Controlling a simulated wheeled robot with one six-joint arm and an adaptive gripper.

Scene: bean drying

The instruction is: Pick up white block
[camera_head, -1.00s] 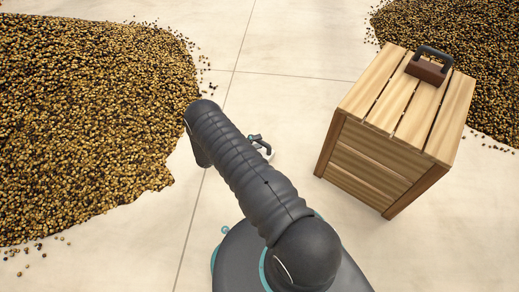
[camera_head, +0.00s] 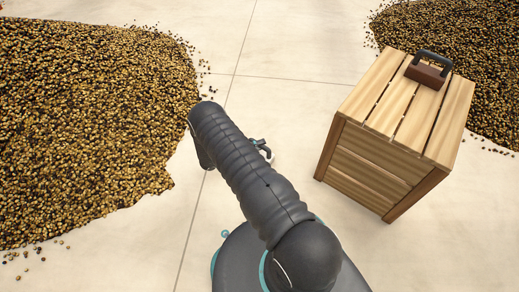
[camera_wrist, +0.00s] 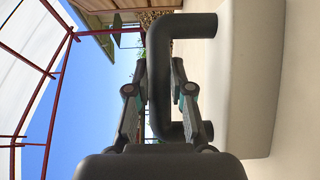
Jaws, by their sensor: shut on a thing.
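The white block (camera_wrist: 262,75) fills the right side of the wrist view, with a dark bent handle (camera_wrist: 190,26) on it. My gripper (camera_wrist: 160,75) has its two fingers on either side of the handle's bar and is shut on it. In the head view only a sliver of the white block (camera_head: 271,158) shows beside my arm, with part of its dark handle (camera_head: 265,149). The rest of the block and most of my gripper are hidden behind my arm there. I cannot tell whether the block touches the floor.
A wooden crate (camera_head: 367,165) stands to the right, with a brown block (camera_head: 425,72) with a dark handle on top. A large bean heap (camera_head: 90,120) lies on the left and another (camera_head: 480,60) at the far right.

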